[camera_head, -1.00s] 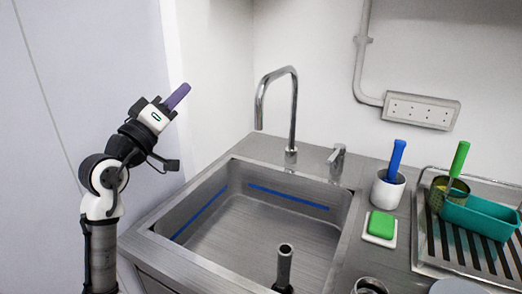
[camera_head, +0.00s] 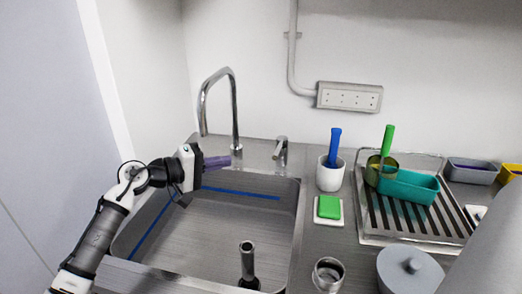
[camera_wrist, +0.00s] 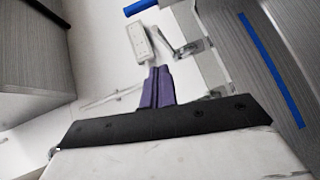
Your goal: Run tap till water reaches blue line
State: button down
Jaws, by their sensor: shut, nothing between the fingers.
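The steel tap spout (camera_head: 236,110) rises at the back edge of the sink (camera_head: 301,215). No water shows falling from it, and the sink's bottom looks bare. The blue line (camera_head: 240,193) runs along the sink's back and left inner walls; it also shows in the wrist view (camera_wrist: 270,68). The tap lever (camera_head: 280,150) stands on the ledge right of the spout and in the wrist view lies beyond the fingertips (camera_wrist: 190,47). My gripper (camera_head: 228,161), with purple fingers shut and empty, is above the sink's back left, left of the lever and apart from it.
A standpipe (camera_head: 247,262) stands in the sink. On the right counter are a white cup (camera_head: 330,179) with a blue-handled brush, a green sponge (camera_head: 329,207), a metal cup (camera_head: 328,275) and a drying rack (camera_head: 372,238) with a teal tub (camera_head: 412,187). A socket strip (camera_head: 349,97) is on the wall.

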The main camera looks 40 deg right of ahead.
jog(key=s+d+f+p, duration=0.1)
jog(key=d+p, duration=0.2)
jog(key=d, duration=0.9)
jog(key=shift+s+f, duration=0.2)
jog(key=shift+f, duration=0.1)
jog(key=shift+s+d+p, duration=0.1)
jog(key=shift+p, duration=0.3)
